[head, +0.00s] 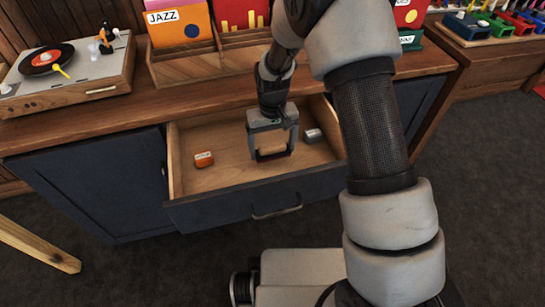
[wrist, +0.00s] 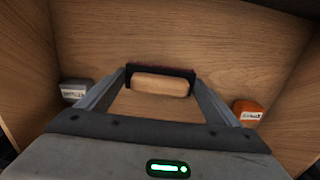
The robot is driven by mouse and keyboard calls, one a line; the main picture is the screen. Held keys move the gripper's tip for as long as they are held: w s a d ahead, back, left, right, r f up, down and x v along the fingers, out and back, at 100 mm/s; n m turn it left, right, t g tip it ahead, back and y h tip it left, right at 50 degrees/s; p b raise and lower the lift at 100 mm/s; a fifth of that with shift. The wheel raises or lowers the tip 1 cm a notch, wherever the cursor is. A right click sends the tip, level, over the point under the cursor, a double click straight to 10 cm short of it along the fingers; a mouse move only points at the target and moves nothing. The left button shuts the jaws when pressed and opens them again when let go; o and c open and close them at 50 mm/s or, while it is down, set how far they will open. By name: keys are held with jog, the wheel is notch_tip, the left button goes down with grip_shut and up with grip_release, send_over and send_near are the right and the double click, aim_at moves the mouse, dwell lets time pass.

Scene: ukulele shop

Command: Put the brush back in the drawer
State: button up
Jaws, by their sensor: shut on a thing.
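The drawer (head: 230,176) under the counter is pulled open, and its wooden inside is in view. My gripper (head: 272,155) is down inside the drawer space, over its middle. It is shut on the brush (wrist: 160,86), which has a light wooden handle and a dark reddish strip along one side. In the head view the brush (head: 273,154) shows as a dark bar between the fingertips. I cannot tell whether it touches the drawer floor.
In the drawer, an orange box (head: 204,159) lies at the left and a grey box (head: 313,135) at the right. A turntable (head: 65,72) and a wooden record crate (head: 205,65) stand on the counter above. Bare drawer floor surrounds the gripper.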

aim_at(272, 154)
jog(key=shift+f+b, duration=0.5)
jog(key=shift+f, duration=1.4)
jog(key=shift+f, duration=0.2)
jog(key=o, duration=0.9)
jog(key=shift+r, duration=0.15)
